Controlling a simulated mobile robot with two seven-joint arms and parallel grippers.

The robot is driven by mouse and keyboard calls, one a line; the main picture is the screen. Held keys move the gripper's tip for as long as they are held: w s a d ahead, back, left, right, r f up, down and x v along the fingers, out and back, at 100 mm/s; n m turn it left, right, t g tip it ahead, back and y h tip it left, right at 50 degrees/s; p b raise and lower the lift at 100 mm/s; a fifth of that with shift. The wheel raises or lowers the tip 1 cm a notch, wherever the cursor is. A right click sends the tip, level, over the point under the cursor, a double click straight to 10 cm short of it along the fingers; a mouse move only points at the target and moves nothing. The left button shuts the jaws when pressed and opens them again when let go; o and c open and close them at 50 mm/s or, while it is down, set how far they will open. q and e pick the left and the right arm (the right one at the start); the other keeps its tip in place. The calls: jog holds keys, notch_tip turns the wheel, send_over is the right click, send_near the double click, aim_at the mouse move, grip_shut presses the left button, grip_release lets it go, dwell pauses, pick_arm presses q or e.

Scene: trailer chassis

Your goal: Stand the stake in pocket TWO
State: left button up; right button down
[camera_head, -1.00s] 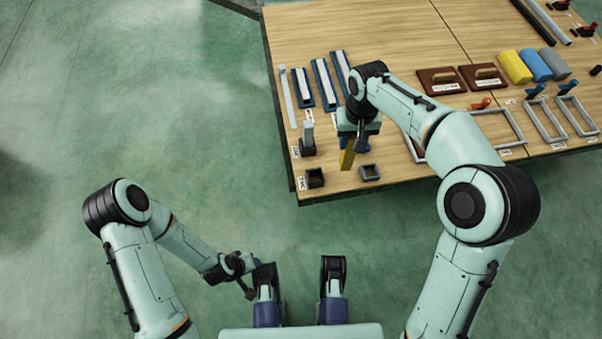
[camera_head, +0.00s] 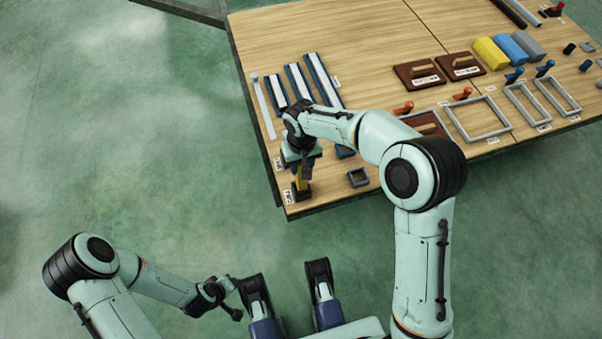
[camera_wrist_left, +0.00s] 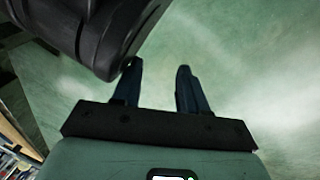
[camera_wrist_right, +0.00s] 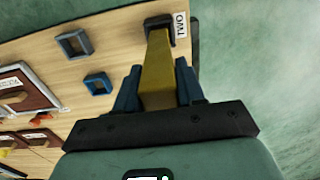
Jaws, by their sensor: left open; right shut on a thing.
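The yellow stake (camera_wrist_right: 157,75) is in my right gripper (camera_wrist_right: 158,68), shut on it. In the right wrist view the stake's far end meets the dark pocket (camera_wrist_right: 165,22) beside the label TWO (camera_wrist_right: 181,25). In the head view the stake (camera_head: 303,175) looks upright over that pocket (camera_head: 301,195) at the table's near left corner. I cannot tell whether its end is inside or just above. My left gripper (camera_wrist_left: 159,68) is open and empty, over the green floor away from the table.
An empty grey square pocket (camera_head: 358,177) is right of pocket TWO, and a blue one (camera_wrist_right: 97,84) shows in the right wrist view. Long blue-edged pieces (camera_head: 322,80), grey frames (camera_head: 477,118) and brown boards (camera_head: 419,72) lie on the table. My right arm hides the area behind it.

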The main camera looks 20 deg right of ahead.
pick_arm(q)
jog(key=shift+g, duration=0.6)
jog(key=shift+s+a+f+b, duration=0.15)
jog(key=shift+s+f+b, duration=0.25)
jog(key=shift+s+f, duration=0.35)
jog(key=shift+s+a+f+b, duration=0.1)
jog(key=shift+s+f+b, duration=0.25)
jog(key=shift+s+f, duration=0.35)
pick_arm(e)
jog(key=shift+f, duration=2.8)
pick_arm(q)
jog(key=shift+s+r, duration=0.1)
jog(key=shift+s, duration=0.1)
pick_arm(e)
jog(key=shift+f, duration=0.1)
jog(key=c, duration=0.7)
grip_release()
jog(key=shift+f, duration=0.1)
notch_tip(320, 180, up, 11)
jog(key=p, duration=0.3)
jog(key=shift+r, duration=0.7)
pick_arm(q)
jog(key=w+d+r+t, duration=0.1)
jog(key=w+r+t, duration=0.1)
jog(key=w+r, duration=0.3)
jog(key=shift+w+r, duration=0.3)
jog(key=shift+w, duration=0.1)
jog(key=shift+s, duration=0.1)
